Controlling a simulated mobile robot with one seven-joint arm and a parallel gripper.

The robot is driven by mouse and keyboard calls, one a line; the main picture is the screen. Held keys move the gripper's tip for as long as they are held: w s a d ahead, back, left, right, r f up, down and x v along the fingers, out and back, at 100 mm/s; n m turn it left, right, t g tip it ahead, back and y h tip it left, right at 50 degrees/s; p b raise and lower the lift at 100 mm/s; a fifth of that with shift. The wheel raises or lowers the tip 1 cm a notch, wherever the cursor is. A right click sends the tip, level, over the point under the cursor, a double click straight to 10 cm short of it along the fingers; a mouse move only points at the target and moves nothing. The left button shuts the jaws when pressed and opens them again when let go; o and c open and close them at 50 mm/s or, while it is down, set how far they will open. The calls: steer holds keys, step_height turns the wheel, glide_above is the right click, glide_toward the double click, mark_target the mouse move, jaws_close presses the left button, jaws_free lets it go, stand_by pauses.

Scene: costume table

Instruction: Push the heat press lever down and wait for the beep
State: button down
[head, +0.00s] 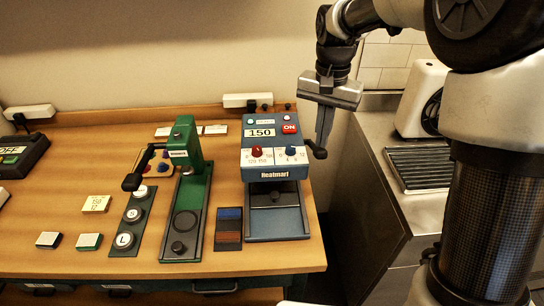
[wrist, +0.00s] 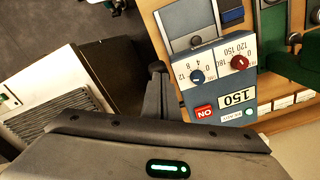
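The heat press (head: 272,135) is a blue machine marked "Heatmart", with a display reading 150, a red ON button, a red and a blue dial, and a lower plate at its front. It also shows upside down in the wrist view (wrist: 218,85). Its dark lever (head: 318,151) sticks out at the right side and ends in a rounded grip. My gripper (head: 323,143) points down beside the press's right side, fingertips close above the lever grip. The fingers appear together, with nothing visible between them. Whether they touch the lever I cannot tell.
Left of the press stand a green press (head: 185,170), a two-colour block (head: 228,228) and a strip of round buttons (head: 132,217). A steel counter (head: 385,175) with a white appliance (head: 420,97) lies to the right, past a gap beside the wooden table (head: 60,245).

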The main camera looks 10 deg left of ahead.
mark_target(322, 155)
steer(key=shift+s+d+f+b, duration=0.1)
steer(key=shift+s+f+b, duration=0.15)
steer(key=shift+f+b, duration=0.3)
steer(key=shift+s+f+b, duration=0.2)
steer(key=shift+f+b, duration=0.15)
steer(key=shift+f, duration=0.4)
steer(key=shift+s+f+b, duration=0.2)
steer(key=shift+f+b, duration=0.25)
steer(key=shift+f, duration=0.15)
steer(key=shift+s+f+b, duration=0.15)
steer(key=shift+f+b, duration=0.3)
steer(key=shift+f, duration=0.1)
